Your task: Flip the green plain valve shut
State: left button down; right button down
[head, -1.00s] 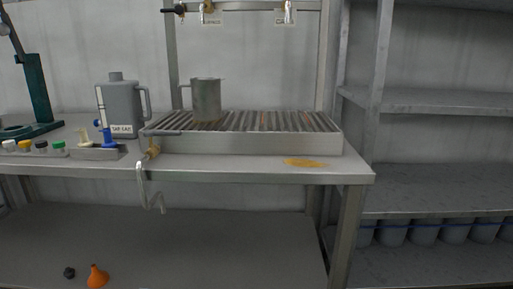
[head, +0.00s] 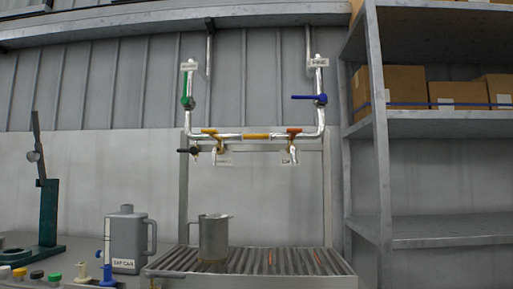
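The green valve lever (head: 188,101) is on the left upright pipe, below a small white label (head: 188,66) whose text is too small to read surely. The green lever looks roughly in line with its vertical pipe. A blue valve lever (head: 309,98) is on the right upright pipe and lies crosswise to it, under another white label (head: 319,62). Neither of my grippers is in view, and nothing touches the valves.
Yellow and orange levers sit near the two lower taps (head: 221,158). A metal jug (head: 213,238) stands on the slatted drain rack (head: 290,262). A grey can (head: 127,240) and a green stand (head: 48,212) are left. Shelves with boxes (head: 454,93) are right.

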aim_at(185, 85)
jog(key=i+j+u, duration=0.2)
jog(key=i, duration=0.3)
jog(key=i+j+u, duration=0.2)
jog(key=i, duration=0.3)
